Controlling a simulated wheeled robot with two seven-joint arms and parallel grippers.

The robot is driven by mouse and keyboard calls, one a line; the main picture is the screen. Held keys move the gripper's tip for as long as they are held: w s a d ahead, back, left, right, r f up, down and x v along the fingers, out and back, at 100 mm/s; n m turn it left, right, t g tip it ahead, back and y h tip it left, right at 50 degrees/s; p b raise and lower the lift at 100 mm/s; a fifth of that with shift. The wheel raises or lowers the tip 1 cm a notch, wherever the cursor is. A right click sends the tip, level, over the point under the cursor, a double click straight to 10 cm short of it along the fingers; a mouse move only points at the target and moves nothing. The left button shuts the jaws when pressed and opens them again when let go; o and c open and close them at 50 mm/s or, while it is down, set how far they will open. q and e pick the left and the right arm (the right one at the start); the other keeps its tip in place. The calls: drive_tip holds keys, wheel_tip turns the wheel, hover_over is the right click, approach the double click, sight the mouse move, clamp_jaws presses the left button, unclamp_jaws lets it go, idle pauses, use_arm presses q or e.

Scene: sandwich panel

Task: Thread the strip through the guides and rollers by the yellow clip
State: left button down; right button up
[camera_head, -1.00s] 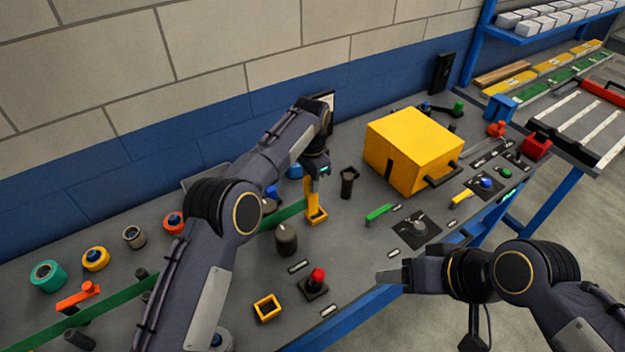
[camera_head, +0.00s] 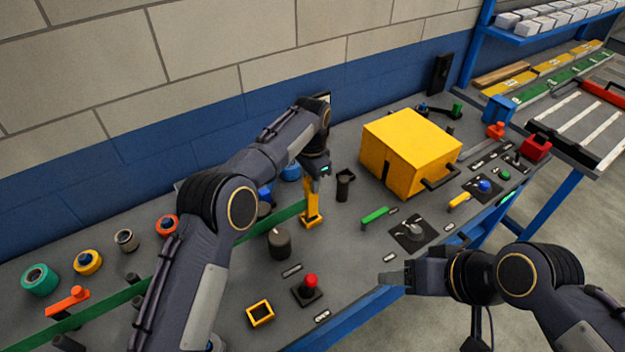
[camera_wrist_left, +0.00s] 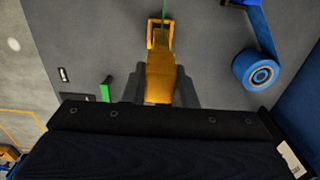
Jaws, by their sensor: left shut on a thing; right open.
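The yellow clip (camera_head: 311,207) stands upright at the end of the green strip, and my left gripper (camera_head: 315,180) is shut on its upper part. In the left wrist view the clip (camera_wrist_left: 160,75) sits between the two fingers. The green strip (camera_head: 285,214) runs from the clip to the lower left, passes behind my left arm and shows again (camera_head: 95,312) at the far left. Dark roller posts (camera_head: 279,243) and (camera_head: 344,185) stand near the clip. My right gripper (camera_head: 392,278) is open and empty at the table's front edge.
A large yellow box (camera_head: 410,150) with a black handle stands right of the clip. A red button (camera_head: 310,281), a small yellow square frame (camera_head: 261,313), a green lever (camera_head: 375,215) and a blue roll (camera_wrist_left: 257,70) are around. Coloured rolls (camera_head: 40,279) stand at left.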

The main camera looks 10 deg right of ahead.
use_arm(q)
drive_tip(key=shift+a, duration=0.15)
drive_tip(key=shift+f, duration=0.15)
drive_tip(key=shift+f, duration=0.5)
drive_tip(key=shift+r, duration=0.15)
drive_tip(key=shift+r+p, duration=0.55)
drive_tip(key=shift+p, duration=0.05)
idle(0.7)
drive_tip(key=shift+f, duration=0.15)
